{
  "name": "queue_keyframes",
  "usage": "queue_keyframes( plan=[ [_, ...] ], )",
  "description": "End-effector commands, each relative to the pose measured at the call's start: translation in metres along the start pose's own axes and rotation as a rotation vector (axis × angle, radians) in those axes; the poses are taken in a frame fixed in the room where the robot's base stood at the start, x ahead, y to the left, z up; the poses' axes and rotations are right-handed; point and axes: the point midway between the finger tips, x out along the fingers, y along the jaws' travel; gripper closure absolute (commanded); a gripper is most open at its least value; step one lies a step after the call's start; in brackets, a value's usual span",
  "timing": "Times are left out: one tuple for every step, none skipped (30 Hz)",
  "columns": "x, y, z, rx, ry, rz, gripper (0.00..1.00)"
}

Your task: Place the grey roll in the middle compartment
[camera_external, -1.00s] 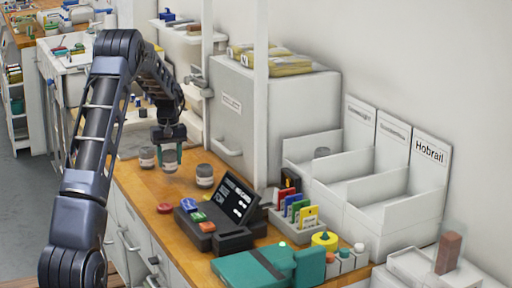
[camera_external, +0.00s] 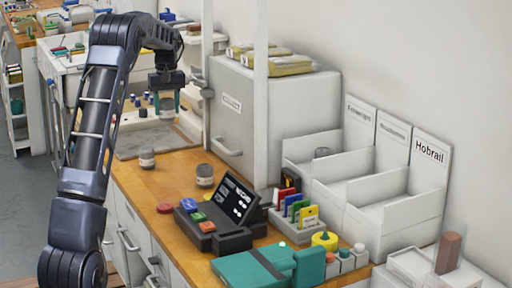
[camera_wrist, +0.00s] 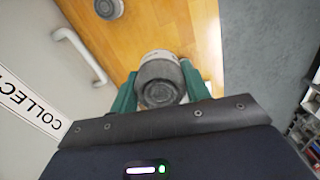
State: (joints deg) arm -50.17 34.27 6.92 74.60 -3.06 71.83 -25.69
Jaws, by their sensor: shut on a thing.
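My gripper (camera_external: 166,93) is shut on a grey roll with a pale band (camera_external: 167,103), held raised above the far end of the wooden counter. In the wrist view the same roll (camera_wrist: 160,82) sits between the green fingers, its round grey end facing the camera. The three-compartment white bin stands at the right by the wall. Its middle compartment (camera_external: 372,186) looks empty in the part that shows. The far left compartment holds a grey roll (camera_external: 322,153). The front right one is labelled Hobrail (camera_external: 430,151).
Two similar rolls stand on the counter: one near its left edge (camera_external: 147,157), one farther right (camera_external: 204,175). A black terminal (camera_external: 235,200), a card holder (camera_external: 297,214) and a teal folder (camera_external: 250,268) stand before the bin. A grey cabinet (camera_external: 275,110) and white post (camera_external: 260,90) rise behind.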

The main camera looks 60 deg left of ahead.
Motion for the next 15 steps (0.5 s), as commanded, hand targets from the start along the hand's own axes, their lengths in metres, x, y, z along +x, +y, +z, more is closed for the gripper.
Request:
queue_keyframes(
  plan=[
    [-0.001, 0.002, 0.002, 0.002, 0.0, 0.0, 0.76],
    [-0.002, 0.003, 0.003, 0.004, 0.0, 0.0, 0.76],
    [-0.003, 0.007, 0.007, 0.009, 0.0, 0.001, 0.76],
    [-0.005, 0.01, 0.011, 0.014, 0.001, 0.001, 0.76],
    [-0.006, 0.014, 0.015, 0.02, 0.001, 0.001, 0.76],
    [-0.01, 0.022, 0.024, 0.03, 0.002, 0.002, 0.76],
    [-0.012, 0.028, 0.031, 0.039, 0.002, 0.002, 0.76],
    [-0.014, 0.035, 0.039, 0.049, 0.002, 0.002, 0.76],
    [-0.018, 0.045, 0.051, 0.063, 0.002, 0.002, 0.76],
    [-0.022, 0.053, 0.061, 0.074, 0.003, 0.002, 0.76],
    [-0.025, 0.06, 0.071, 0.085, 0.002, 0.002, 0.76],
    [-0.029, 0.07, 0.085, 0.101, 0.003, 0.002, 0.76],
    [-0.033, 0.078, 0.096, 0.113, 0.003, 0.003, 0.76],
    [-0.035, 0.084, 0.107, 0.125, 0.003, 0.002, 0.76],
    [-0.04, 0.093, 0.121, 0.141, 0.003, 0.002, 0.76]
  ],
)
